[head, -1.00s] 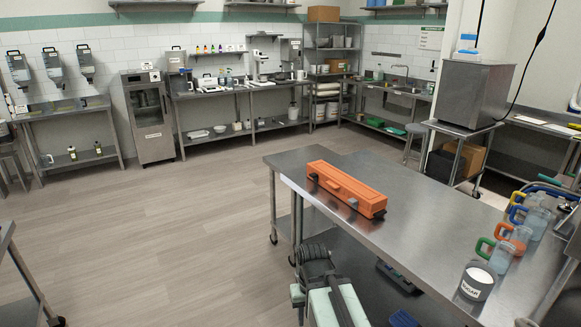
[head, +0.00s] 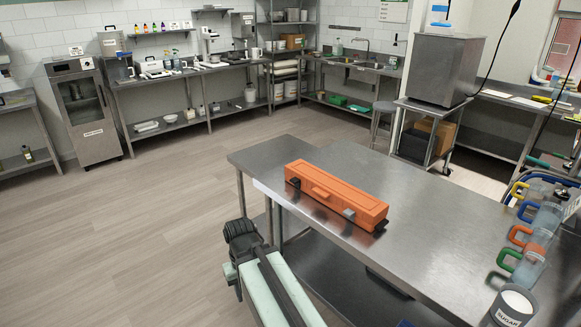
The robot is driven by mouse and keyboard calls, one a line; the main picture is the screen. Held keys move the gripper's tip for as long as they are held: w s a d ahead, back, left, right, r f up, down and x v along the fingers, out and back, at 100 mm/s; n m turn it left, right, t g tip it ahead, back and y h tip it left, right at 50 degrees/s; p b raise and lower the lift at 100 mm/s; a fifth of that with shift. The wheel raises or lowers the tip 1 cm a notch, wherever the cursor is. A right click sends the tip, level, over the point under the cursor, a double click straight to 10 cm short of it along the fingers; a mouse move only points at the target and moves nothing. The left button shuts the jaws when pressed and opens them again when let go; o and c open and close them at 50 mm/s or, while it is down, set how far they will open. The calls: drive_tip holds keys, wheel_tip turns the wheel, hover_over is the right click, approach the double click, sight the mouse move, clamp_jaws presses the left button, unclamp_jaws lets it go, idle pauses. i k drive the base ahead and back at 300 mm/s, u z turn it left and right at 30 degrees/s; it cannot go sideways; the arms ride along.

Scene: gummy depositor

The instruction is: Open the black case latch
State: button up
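A long orange case (head: 335,192) lies closed on the steel table, with a handle on its front side. A black latch (head: 294,183) sits low on the front near its left end. A second latch (head: 348,214), which looks grey, is near the right end. Both look small, and I cannot make out their exact position. The dark end of my arm (head: 240,236) is at the bottom, left of the table's front edge and apart from the case. I cannot make out its fingers.
The steel table (head: 440,220) is clear around the case. A sugar tub (head: 512,306) and several jugs with coloured handles (head: 522,267) stand at its right side. Open floor (head: 130,220) lies to the left. A steel box on a cart (head: 440,68) stands behind.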

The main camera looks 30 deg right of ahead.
sight(296, 180)
drive_tip(key=z, duration=0.1)
drive_tip(key=i, duration=0.55)
drive_tip(key=z, duration=0.55)
drive_tip(key=k, duration=0.9)
drive_tip(key=z, duration=0.2)
drive_tip(key=i, duration=0.65)
drive_tip(key=u, duration=0.1)
